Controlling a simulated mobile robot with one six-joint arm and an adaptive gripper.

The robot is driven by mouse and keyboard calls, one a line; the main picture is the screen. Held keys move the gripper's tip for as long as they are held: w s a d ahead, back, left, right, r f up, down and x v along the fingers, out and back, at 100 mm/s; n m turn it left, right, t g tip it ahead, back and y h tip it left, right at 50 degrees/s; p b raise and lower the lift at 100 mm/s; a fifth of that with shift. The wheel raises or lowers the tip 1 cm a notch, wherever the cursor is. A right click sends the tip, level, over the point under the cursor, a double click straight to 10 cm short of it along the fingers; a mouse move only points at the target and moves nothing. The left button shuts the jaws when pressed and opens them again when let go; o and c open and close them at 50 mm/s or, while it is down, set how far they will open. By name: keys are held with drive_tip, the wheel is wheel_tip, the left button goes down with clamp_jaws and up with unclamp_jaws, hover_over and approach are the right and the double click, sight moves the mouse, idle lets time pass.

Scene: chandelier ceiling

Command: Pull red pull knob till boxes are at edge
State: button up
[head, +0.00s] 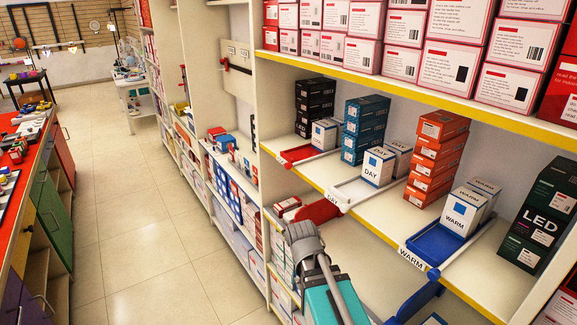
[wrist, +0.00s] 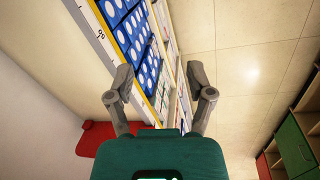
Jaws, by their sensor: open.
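The red pull knob (head: 320,212) is a flat red piece below the yellow front edge of the middle shelf. A red piece, likely the same knob, shows in the wrist view (wrist: 97,136), left of my gripper and partly behind it. My gripper (head: 301,226) is in front of the shelf, just below and left of the knob in the head view. In the wrist view its fingers (wrist: 160,76) are spread with nothing between them.
A white tray (head: 354,192) with DAY boxes (head: 378,167) and a blue tray (head: 440,240) with WARM boxes (head: 462,212) sit further right. A blue piece (head: 415,302) hangs below. The tiled aisle floor (head: 140,235) on the left is clear.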

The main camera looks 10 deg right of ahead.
drive_tip(key=w+r+n+h+p, duration=0.1)
drive_tip(key=w+r+n+h, duration=0.25)
drive_tip(key=w, duration=0.35)
drive_tip(key=n+t+h+p, duration=0.3)
drive_tip(key=n+t+h, duration=0.4)
drive_tip(key=n+h, duration=0.5)
approach(286, 166)
drive_tip(key=v, duration=0.3)
drive_tip(key=shift+s+r+n+y, duration=0.15)
drive_tip(key=shift+r+n+y, duration=0.2)
drive_tip(key=shift+r, duration=0.1)
drive_tip(key=shift+d, duration=0.1)
drive_tip(key=x, duration=1.3)
drive_tip(key=shift+d, duration=0.4)
clamp_jaws()
